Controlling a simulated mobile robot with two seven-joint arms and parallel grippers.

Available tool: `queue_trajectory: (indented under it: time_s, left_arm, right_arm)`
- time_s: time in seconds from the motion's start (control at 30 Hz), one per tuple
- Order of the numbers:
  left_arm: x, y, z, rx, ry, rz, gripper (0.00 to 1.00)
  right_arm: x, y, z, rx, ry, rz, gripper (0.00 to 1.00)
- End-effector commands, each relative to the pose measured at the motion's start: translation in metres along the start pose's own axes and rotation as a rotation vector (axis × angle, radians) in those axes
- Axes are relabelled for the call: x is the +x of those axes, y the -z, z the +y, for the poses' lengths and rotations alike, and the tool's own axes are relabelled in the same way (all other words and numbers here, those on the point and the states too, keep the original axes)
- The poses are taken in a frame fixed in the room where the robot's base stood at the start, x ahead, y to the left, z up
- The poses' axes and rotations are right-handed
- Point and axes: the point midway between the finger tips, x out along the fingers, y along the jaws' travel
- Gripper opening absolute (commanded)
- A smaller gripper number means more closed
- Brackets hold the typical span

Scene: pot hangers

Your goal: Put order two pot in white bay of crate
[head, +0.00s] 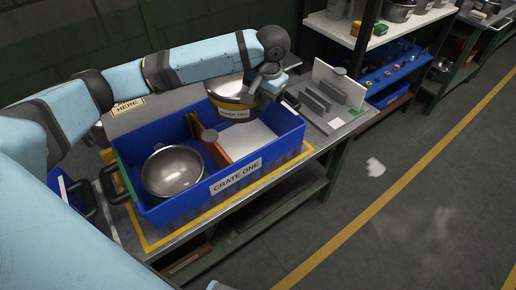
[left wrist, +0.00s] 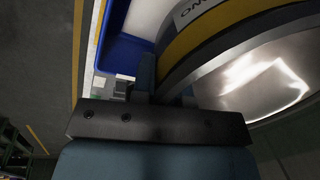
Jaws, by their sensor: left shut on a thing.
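The order two pot (head: 236,113), a steel pot with a yellow band and a label, is held above the back of the blue crate (head: 150,213). My left gripper (head: 268,84) is shut on the pot's rim side. In the left wrist view the fingers (left wrist: 165,92) are against the pot (left wrist: 265,85). The crate's white bay (head: 256,137) lies on the right, below and in front of the pot, and looks empty. A brown divider (head: 209,146) separates it from the left bay, which holds a steel bowl (head: 172,170). My right gripper is out of view.
The crate, labelled CRATE ONE, stands on a workbench (head: 315,150) with yellow edge marking. A stand with grey slots and a white upright plate (head: 338,84) is right of the crate. A shelf rack (head: 385,40) with pots is beyond. A black crate handle (head: 108,186) sticks out left.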

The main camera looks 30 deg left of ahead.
Motion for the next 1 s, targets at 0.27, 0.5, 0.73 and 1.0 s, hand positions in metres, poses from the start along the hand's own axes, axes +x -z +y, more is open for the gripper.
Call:
queue_trajectory:
  time_s: [0.27,0.5,0.73,1.0]
  left_arm:
    - [-0.001,0.042,-0.039,0.032,-0.008,0.016,0.00]
    - [0.045,0.043,-0.033,0.036,-0.009,0.013,0.00]
    - [0.102,0.043,-0.024,0.036,-0.009,0.014,0.00]
    - [0.143,0.044,-0.018,0.035,-0.009,0.017,0.00]
  right_arm:
    - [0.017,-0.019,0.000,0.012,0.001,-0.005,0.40]
    - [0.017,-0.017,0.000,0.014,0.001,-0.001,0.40]
    - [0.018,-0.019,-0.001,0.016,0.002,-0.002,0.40]
    - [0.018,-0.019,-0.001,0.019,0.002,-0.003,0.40]
